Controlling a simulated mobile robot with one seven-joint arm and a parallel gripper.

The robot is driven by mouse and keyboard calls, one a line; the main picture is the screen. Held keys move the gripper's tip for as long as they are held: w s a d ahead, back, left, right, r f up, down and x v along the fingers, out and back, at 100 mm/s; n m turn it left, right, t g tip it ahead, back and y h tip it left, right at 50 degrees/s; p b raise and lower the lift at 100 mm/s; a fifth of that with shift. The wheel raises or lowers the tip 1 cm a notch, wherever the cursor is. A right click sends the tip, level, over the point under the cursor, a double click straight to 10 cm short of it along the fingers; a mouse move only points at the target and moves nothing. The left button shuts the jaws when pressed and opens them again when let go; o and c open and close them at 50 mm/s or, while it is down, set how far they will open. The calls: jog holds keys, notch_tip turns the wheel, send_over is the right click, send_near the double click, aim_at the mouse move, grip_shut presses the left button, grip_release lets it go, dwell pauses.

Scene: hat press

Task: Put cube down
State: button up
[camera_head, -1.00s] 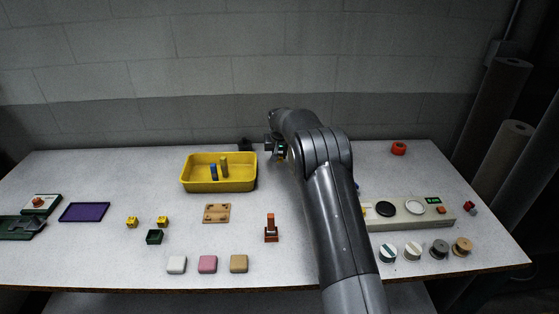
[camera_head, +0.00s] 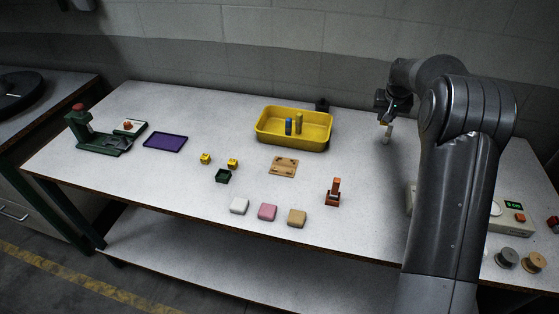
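My gripper (camera_head: 388,122) is right of the yellow bin, near the back of the table. Its fingers are small and dark, and I cannot tell whether they are open or shut. A pale upright peg-like piece (camera_head: 386,134) shows just below it; I cannot tell if it is held or standing. No cube is clearly seen in the gripper. Cube-like things on the table are two yellow cubes (camera_head: 205,158) (camera_head: 232,164), a dark green open box (camera_head: 222,176), and a red cube (camera_head: 553,222) at the right edge.
The yellow bin (camera_head: 293,145) holds a blue and an olive peg. White, pink and tan blocks (camera_head: 267,212) lie at the front. A purple tray (camera_head: 165,142) and green press (camera_head: 92,137) are left. An orange-brown stand (camera_head: 334,191) is mid-right. My arm hides part of the console (camera_head: 507,222).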

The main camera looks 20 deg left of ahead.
jog(key=s+a+n+y, duration=0.2)
jog(key=s+a+n, duration=0.2)
jog(key=s+a, duration=1.95)
jog(key=a+f, duration=0.2)
jog(key=a, duration=0.2)
jog(key=a+f, duration=0.2)
jog(key=a, duration=0.2)
jog(key=w+a+f, duration=0.1)
jog(key=a+f, duration=0.1)
jog(key=a, duration=0.2)
jog(key=shift+w+a+f, duration=0.1)
jog(key=shift+a+f, duration=0.4)
jog(key=shift+f, duration=1.9)
jog(key=shift+f, duration=0.1)
jog(key=o, duration=0.5)
jog(key=shift+o, duration=0.8)
